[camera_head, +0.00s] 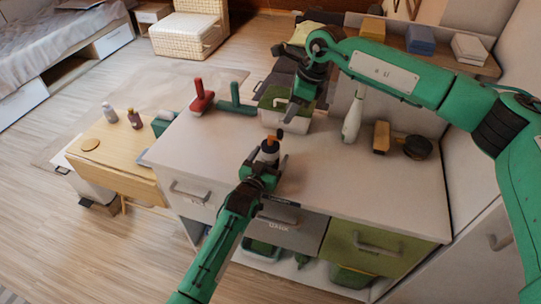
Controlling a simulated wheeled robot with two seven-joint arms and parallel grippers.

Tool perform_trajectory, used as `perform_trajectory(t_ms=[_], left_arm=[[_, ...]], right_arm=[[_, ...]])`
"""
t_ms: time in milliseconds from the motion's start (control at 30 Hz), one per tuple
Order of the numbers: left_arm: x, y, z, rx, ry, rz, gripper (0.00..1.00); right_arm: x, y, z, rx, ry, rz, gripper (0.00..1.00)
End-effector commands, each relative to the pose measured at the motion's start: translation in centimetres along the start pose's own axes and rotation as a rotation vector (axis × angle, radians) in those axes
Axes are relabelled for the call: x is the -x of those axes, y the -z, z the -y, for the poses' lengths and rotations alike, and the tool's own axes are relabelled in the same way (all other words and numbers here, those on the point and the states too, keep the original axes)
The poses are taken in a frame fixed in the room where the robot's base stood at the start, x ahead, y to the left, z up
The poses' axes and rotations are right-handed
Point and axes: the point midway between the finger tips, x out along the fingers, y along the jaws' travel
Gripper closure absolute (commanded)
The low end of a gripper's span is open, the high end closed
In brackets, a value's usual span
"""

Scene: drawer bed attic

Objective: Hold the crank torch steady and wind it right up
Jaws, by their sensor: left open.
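A small dark object with a pale band and an orange top (268,150) stands on the white counter, right at the tip of my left gripper. It may be the crank torch, but it is too small to tell, and no crank shows clearly. My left gripper (262,166) is open and low over the counter, its jaws close to or around this object; contact cannot be made out. My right gripper (293,105) points down in front of a white box with a green top (275,117), partly hiding it. Its fingers are too small to read.
The white counter (320,180) also holds a red upright item (201,97), a green one (235,103), a white bottle (353,118), a wooden block (381,137) and a dark round item (417,147). A wooden side table (115,155) stands left. The counter's front right is clear.

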Motion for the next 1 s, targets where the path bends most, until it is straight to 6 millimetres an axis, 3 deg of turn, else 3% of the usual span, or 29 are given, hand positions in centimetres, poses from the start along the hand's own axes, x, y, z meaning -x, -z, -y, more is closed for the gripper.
perform_trajectory(t_ms=[433,700,933,1000], left_arm=[[-0.94,-0.01,0.0,0.0,0.0,0.001,0.23],[-0.92,-0.02,0.0,0.0,0.0,0.001,0.75],[-0.92,-0.03,0.0,0.0,0.0,0.001,0.75],[-0.91,-0.03,0.0,0.0,0.0,0.001,0.75]], right_arm=[[0.0,0.0,0.0,0.0,0.0,0.0,0.64],[0.0,0.0,0.0,0.0,0.0,0.0,0.64],[0.0,0.0,0.0,0.0,0.0,0.0,0.64],[0.02,-0.03,-0.01,-0.002,0.0,-0.001,0.57]])
